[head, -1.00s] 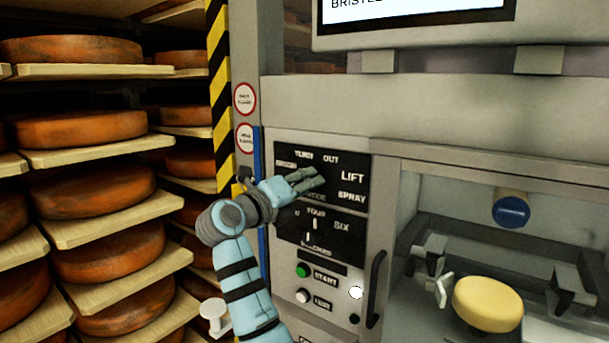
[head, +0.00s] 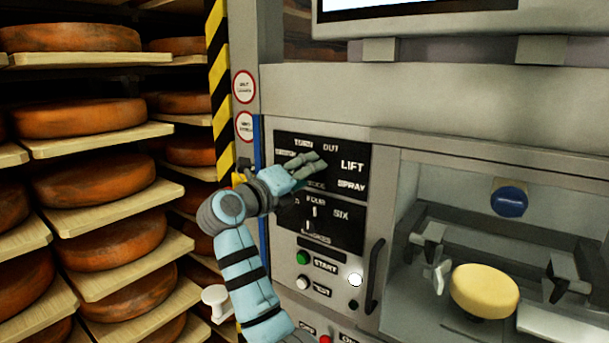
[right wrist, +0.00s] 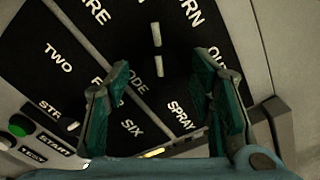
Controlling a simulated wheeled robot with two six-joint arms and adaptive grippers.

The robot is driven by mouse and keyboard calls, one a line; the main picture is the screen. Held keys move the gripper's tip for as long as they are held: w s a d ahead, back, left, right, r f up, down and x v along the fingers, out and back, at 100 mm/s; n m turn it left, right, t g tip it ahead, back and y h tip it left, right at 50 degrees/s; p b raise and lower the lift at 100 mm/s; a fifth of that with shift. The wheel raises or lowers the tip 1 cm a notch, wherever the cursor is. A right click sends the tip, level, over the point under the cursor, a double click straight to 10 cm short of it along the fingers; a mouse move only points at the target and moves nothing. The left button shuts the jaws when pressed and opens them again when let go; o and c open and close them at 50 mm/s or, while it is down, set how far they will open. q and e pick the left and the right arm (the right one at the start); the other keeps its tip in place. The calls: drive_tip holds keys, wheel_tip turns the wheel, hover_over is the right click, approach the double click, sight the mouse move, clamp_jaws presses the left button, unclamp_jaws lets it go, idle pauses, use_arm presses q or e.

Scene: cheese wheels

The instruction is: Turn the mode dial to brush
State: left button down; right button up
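The black mode panel (head: 345,143) is on the machine front in the head view, with the labels TURN, OUT, LIFT and SPRAY readable and the BRUSH label (head: 286,153) at its upper left. My right gripper (head: 315,167) is in front of this panel and hides the mode dial. In the right wrist view, my right gripper (right wrist: 162,78) has its two green fingers apart, above the MODE label. White marks (right wrist: 158,66) show between and beyond the fingertips on a dark area; the dial's outline and setting are unclear. My left gripper is not in view.
A second dial (head: 314,213) with number labels is just below. A green START button (head: 302,258), a vertical handle (head: 375,275) and a chamber with a yellow cheese (head: 485,291) are lower down. Shelves of cheese wheels (head: 90,119) fill the left.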

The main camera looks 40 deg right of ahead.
drive_tip(key=v, duration=1.2)
drive_tip(key=shift+d, duration=0.1)
